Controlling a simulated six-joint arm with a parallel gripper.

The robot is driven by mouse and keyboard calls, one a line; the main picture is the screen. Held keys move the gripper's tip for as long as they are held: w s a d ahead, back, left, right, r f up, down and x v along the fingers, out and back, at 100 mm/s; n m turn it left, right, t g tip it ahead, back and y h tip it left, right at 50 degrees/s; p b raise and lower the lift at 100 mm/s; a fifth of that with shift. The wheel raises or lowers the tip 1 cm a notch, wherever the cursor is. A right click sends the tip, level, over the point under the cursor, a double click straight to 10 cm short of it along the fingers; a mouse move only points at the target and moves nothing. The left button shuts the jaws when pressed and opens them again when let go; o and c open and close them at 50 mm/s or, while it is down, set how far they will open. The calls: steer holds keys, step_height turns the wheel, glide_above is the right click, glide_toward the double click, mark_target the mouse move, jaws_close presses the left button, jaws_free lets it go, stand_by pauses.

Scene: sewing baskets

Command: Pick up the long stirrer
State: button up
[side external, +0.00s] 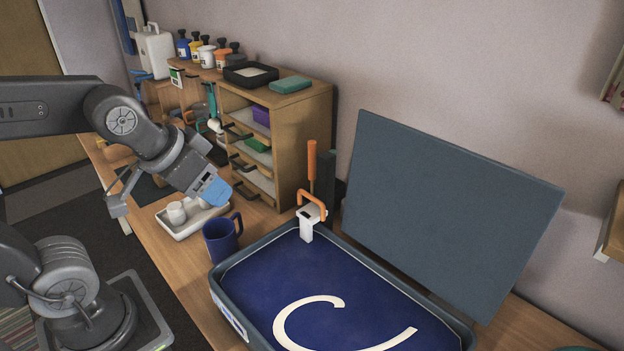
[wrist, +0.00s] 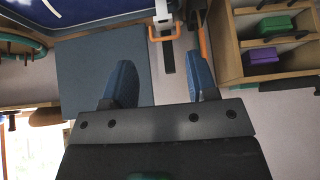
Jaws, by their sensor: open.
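A long thin rod with an orange handle (side external: 312,163), which looks like the long stirrer, stands upright behind the far corner of the blue tray. Its lower end is hidden behind a white clamp. In the wrist view the orange rod (wrist: 203,42) shows just beyond the tip of the right finger, not between the fingers.
The white clamp with an orange handle (side external: 308,217) sits on the edge of the blue tray (side external: 262,245), whose grey lid (side external: 440,215) stands raised. A wooden drawer cabinet (side external: 302,125) is behind. A blue mug (side external: 220,243) and a white dish (side external: 180,232) stand on the table.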

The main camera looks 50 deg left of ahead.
steer(key=w+a+f+n+t+y, duration=0.1)
steer(key=w+a+f+t, duration=0.15)
steer(key=w, duration=0.55)
steer(key=w+a+f+t, duration=0.1)
steer(key=w+f+t, duration=0.2)
steer(key=w, duration=0.5)
steer(key=n+t+y, duration=0.1)
steer(key=t+y, duration=0.1)
steer(key=t, duration=0.4)
glide_toward(310, 154)
steer(key=w, duration=0.4)
steer(key=w+a, duration=0.1)
steer(key=w, duration=0.2)
steer(key=shift+r, duration=0.2)
steer(key=shift+w+a+f, duration=0.1)
steer(key=shift+w+a, duration=0.15)
steer(key=shift+w, duration=0.65)
steer(key=shift+w+a, duration=0.25)
steer(key=shift+w, duration=0.7)
steer(key=shift+w+a+f, duration=0.1)
steer(key=shift+w+a, duration=0.15)
steer(key=shift+w, duration=0.65)
steer(key=shift+r, duration=0.1)
steer(key=shift+c, duration=0.4)
jaws_close()
